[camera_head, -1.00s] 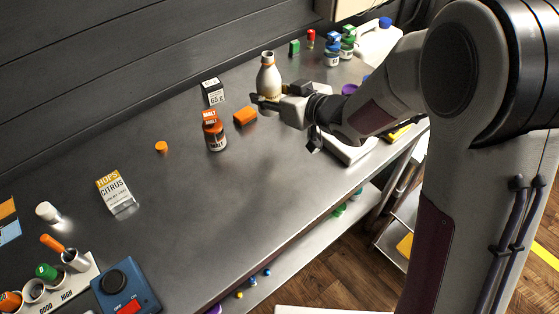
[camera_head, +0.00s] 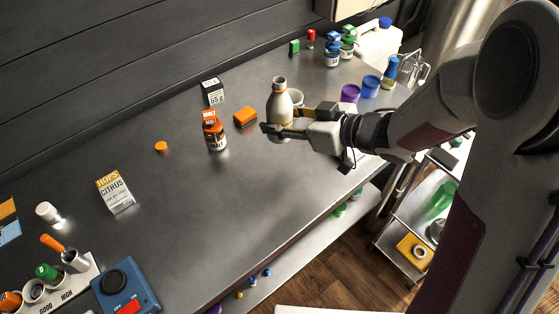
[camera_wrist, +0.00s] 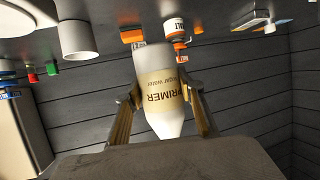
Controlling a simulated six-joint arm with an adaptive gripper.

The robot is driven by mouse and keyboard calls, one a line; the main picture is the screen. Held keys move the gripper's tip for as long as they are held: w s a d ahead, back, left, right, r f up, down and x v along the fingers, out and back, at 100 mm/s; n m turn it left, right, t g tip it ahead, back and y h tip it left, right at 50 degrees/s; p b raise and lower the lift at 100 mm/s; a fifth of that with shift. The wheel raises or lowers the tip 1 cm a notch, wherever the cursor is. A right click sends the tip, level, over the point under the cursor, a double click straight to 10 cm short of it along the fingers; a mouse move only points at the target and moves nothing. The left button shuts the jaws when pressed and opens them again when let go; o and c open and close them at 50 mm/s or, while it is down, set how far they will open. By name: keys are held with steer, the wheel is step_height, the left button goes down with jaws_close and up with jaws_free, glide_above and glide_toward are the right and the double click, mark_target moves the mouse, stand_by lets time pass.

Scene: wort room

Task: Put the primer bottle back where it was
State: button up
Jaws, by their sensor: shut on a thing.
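The primer bottle (camera_head: 280,99) is white and grey with a narrow neck, and it is upright in the head view. My gripper (camera_head: 279,131) is shut around its lower part, over the right-middle of the steel bench (camera_head: 215,215). In the wrist view, which shows the room upside down, the bottle (camera_wrist: 158,62) is between my two fingers (camera_wrist: 162,93), with its PRIMER sugar water label facing the camera. I cannot tell whether the bottle's base touches the bench.
A white cup (camera_head: 297,96) stands close behind the bottle. An orange block (camera_head: 245,116) and a malt jar (camera_head: 214,134) are to the left. Purple (camera_head: 350,93) and blue cups (camera_head: 370,86) stand to the right. The bench front-left of the bottle is clear.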

mark_target(289, 139)
steer(key=shift+f, duration=2.9)
steer(key=shift+f, duration=0.15)
steer(key=shift+f, duration=1.95)
steer(key=shift+f, duration=0.15)
steer(key=o, duration=1.2)
steer(key=shift+o, duration=0.2)
